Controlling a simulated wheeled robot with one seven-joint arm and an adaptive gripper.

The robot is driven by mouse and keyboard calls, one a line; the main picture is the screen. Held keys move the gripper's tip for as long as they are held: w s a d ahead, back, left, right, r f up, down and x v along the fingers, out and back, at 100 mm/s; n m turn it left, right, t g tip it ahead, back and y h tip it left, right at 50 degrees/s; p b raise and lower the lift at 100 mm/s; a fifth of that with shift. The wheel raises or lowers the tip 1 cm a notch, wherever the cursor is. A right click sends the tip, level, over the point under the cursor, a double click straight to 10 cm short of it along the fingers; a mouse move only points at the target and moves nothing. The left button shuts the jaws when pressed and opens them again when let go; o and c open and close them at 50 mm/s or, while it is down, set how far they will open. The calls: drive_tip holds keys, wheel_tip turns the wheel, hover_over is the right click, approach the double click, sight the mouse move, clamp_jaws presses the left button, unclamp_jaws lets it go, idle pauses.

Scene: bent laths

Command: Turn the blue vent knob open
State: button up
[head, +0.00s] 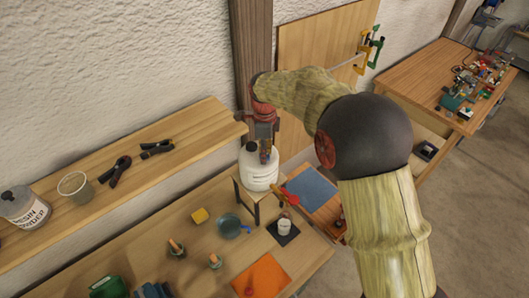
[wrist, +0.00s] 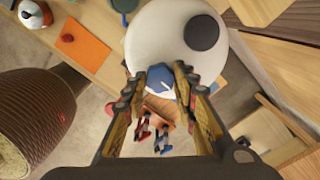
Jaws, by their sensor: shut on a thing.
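A white rounded container (head: 258,172) stands on a small wooden stand, with a red tap (head: 287,196) low at its right. My gripper (head: 264,152) reaches down to the container's top from above. In the wrist view the blue vent knob (wrist: 158,74), with a white mark on it, sits at the edge of the white container (wrist: 148,35). My gripper's fingers (wrist: 160,84) are shut on the knob, one on each side. A dark round cap (wrist: 201,33) is beside it on the container. In the head view my gripper hides the knob.
A small white cup (head: 284,228) stands on a dark mat below the tap. A yellow block (head: 199,215), a blue-green pan (head: 229,227) and an orange sheet (head: 262,277) lie on the bench. A wooden post (head: 250,50) rises close behind my gripper.

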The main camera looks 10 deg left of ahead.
drive_tip(key=c, duration=0.4)
drive_tip(key=shift+c, duration=0.2)
drive_tip(key=shift+n, duration=0.4)
drive_tip(key=n, duration=0.2)
drive_tip(key=shift+n+b, duration=0.4)
drive_tip(key=n, duration=0.4)
drive_tip(key=shift+n+b, duration=0.3)
drive_tip(key=n, duration=0.5)
drive_tip(key=shift+r+b, duration=0.1)
drive_tip(key=shift+b, duration=0.2)
drive_tip(key=n, duration=0.4)
drive_tip(key=shift+n, duration=0.3)
drive_tip(key=o, duration=1.1)
